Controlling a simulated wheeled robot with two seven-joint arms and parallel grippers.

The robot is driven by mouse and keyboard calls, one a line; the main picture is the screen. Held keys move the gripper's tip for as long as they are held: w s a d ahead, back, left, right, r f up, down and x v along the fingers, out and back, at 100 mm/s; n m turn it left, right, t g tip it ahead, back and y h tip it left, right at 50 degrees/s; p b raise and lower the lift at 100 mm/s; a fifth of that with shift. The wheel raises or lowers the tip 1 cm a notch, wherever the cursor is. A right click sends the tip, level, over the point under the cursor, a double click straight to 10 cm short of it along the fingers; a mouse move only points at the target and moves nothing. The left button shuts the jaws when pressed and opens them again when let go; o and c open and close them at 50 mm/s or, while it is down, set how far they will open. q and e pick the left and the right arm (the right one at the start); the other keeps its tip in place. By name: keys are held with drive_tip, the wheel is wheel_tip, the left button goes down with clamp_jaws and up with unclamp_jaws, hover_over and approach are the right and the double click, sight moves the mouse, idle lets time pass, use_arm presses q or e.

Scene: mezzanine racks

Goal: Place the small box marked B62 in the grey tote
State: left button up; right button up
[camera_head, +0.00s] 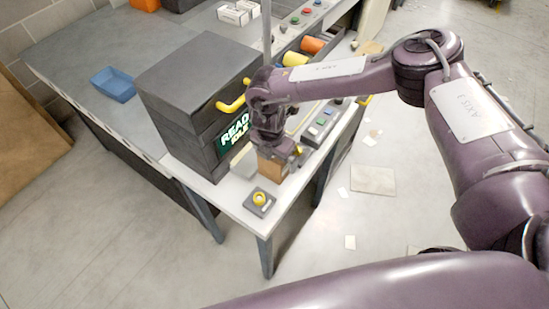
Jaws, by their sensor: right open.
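A small brown box (271,170) stands on the white bench top near its front corner. No marking on it can be read, so I cannot tell whether it is B62. My right gripper (277,152) points down right over this box and hides its upper part. It is open; I cannot tell whether its fingers reach around the box or touch it. I cannot pick out a grey tote in this view. My left gripper is not in view.
A dark grey machine (185,95) with a yellow handle and a green display stands left of the gripper. A yellow-button control box (259,202) sits near the bench corner. A blue tray (113,83), white boxes (234,15) and orange and yellow cylinders (312,45) lie farther back.

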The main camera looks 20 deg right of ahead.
drive_tip(key=shift+f, duration=0.15)
drive_tip(key=c, duration=1.3)
drive_tip(key=shift+o, duration=0.2)
